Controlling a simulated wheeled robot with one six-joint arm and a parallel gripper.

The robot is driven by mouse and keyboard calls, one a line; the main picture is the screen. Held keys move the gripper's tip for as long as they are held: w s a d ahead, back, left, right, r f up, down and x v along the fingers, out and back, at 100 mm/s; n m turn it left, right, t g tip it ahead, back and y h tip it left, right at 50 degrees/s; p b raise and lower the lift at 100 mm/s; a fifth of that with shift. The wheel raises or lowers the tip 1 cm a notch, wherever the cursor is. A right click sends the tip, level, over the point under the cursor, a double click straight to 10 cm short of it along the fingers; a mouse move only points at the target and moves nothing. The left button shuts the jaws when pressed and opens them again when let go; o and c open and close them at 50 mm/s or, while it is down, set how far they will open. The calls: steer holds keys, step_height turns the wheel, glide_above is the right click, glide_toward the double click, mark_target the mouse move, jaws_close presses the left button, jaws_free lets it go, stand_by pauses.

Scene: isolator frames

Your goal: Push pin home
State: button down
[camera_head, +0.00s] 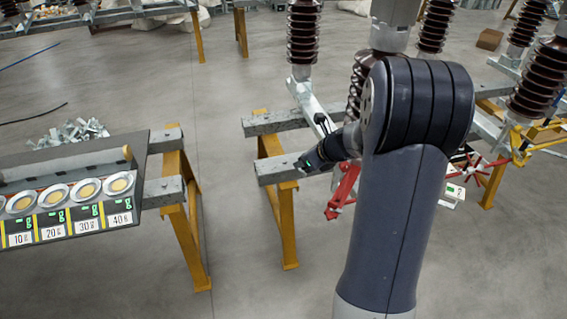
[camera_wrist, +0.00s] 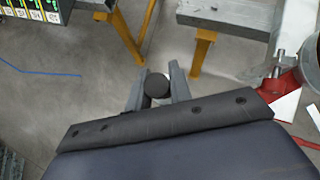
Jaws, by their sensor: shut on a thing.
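My gripper (camera_wrist: 157,86) shows in the wrist view with its two grey fingers on either side of a dark round-ended piece (camera_wrist: 157,85), and is shut on it. The piece is seen nearly end-on, so its length and kind are hidden. A grey metal pin-like part (camera_wrist: 278,62) stands at a red fitting (camera_wrist: 280,86) on the right of the wrist view; I cannot tell whether it is the task's pin or how deep it sits. My gripper is left of and apart from it. In the head view my arm hides part of this area.
Grey beams on yellow trestles (camera_head: 284,215) stand near my arm. Brown ribbed insulators (camera_head: 303,35) rise behind it. A red spoked part (camera_head: 483,172) is at the right. A panel with round dials and weight labels (camera_head: 75,195) is at the left. Open floor (camera_head: 235,270) lies between.

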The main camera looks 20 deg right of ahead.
steer(key=s+d+f+n+g+y+b, duration=0.1)
steer(key=d+f+n, duration=0.1)
steer(key=d, duration=0.4)
steer(key=s+d+f+n+y+b, duration=0.1)
steer(key=d+f, duration=0.2)
steer(key=d, duration=0.3)
steer(key=f+b, duration=0.1)
steer(key=f, duration=0.1)
steer(key=f+b, duration=0.1)
steer(key=b, duration=0.1)
steer(key=f+b, duration=0.2)
steer(key=shift+s+a+f, duration=0.25)
steer(key=shift+f, duration=0.05)
steer(key=shift+f, duration=0.1)
steer(key=shift+f+b, duration=1.65)
steer(key=shift+f, duration=0.6)
steer(key=shift+f, duration=0.15)
steer(key=c, duration=1.2)
jaws_free()
steer(key=v, duration=1.1)
